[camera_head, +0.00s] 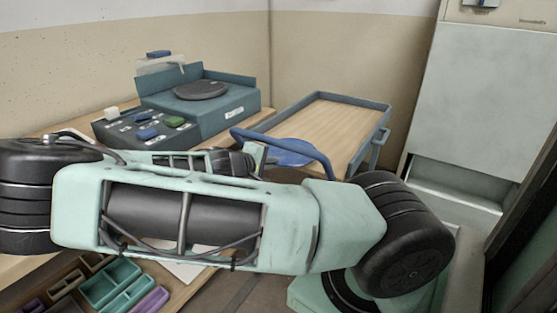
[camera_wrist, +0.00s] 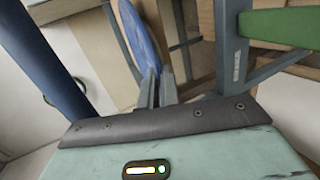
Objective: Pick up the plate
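The blue plate (camera_head: 293,152) shows in the head view at the near left end of the wooden-topped cart, partly behind a blue curved bar and my arm. In the wrist view the plate (camera_wrist: 142,36) is seen nearly edge-on as a narrow blue oval. Its lower end runs down to my gripper (camera_wrist: 158,82). The two fingers are close together with the plate's rim between them, and they look shut on it. In the head view my arm hides most of the gripper. I cannot tell whether the plate is clear of the cart.
The cart (camera_head: 335,126) has a raised blue-grey rim. The blue curved bar (camera_head: 285,134) passes close to the plate. A turntable (camera_head: 201,90) and a box with coloured blocks (camera_head: 150,130) stand on the left table. A compartment tray (camera_head: 112,285) lies at the front left.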

